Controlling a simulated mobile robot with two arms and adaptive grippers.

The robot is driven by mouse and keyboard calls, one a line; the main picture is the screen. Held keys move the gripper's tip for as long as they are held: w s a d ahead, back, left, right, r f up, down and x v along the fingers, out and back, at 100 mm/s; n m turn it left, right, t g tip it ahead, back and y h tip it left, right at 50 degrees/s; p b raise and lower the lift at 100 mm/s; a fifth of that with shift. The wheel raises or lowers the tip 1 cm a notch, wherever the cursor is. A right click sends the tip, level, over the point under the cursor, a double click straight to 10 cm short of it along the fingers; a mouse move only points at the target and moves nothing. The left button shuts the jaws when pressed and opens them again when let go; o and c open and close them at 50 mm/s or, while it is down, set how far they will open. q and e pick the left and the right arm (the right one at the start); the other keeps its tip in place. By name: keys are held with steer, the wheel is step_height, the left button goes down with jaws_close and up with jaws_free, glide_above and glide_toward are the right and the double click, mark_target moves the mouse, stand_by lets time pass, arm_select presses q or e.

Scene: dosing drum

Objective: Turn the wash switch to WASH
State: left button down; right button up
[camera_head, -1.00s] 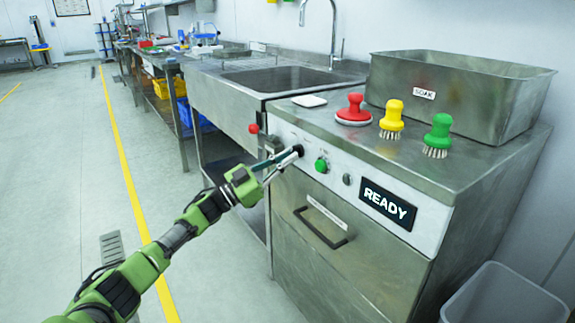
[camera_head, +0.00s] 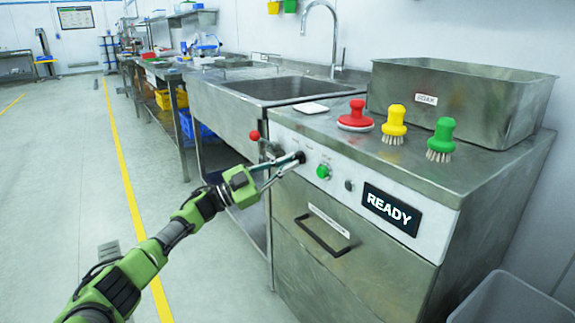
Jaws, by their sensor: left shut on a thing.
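The wash switch (camera_head: 300,157) is a small black knob on the pale front panel of the steel washer. My left gripper (camera_head: 290,164) reaches it from the left, with its fingers shut on the knob. The fingers hide part of the knob, and I cannot tell which way it points. To its right on the panel are a green button (camera_head: 323,171), a small dark round fitting (camera_head: 348,185) and a black display (camera_head: 392,209) reading READY. My right gripper is not in view.
A red-tipped lever (camera_head: 255,135) stands just left of the panel. Red (camera_head: 356,116), yellow (camera_head: 394,124) and green (camera_head: 440,139) brushes and a steel SOAK bin (camera_head: 465,95) stand on top. A drawer handle (camera_head: 321,236) is below. A grey bin (camera_head: 508,300) stands lower right. The floor at left is clear.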

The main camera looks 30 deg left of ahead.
arm_select(q)
steer(key=c, duration=2.2)
jaws_free()
steer(key=shift+o, duration=0.2)
steer(key=shift+s, duration=0.1)
steer(key=v, duration=1.2)
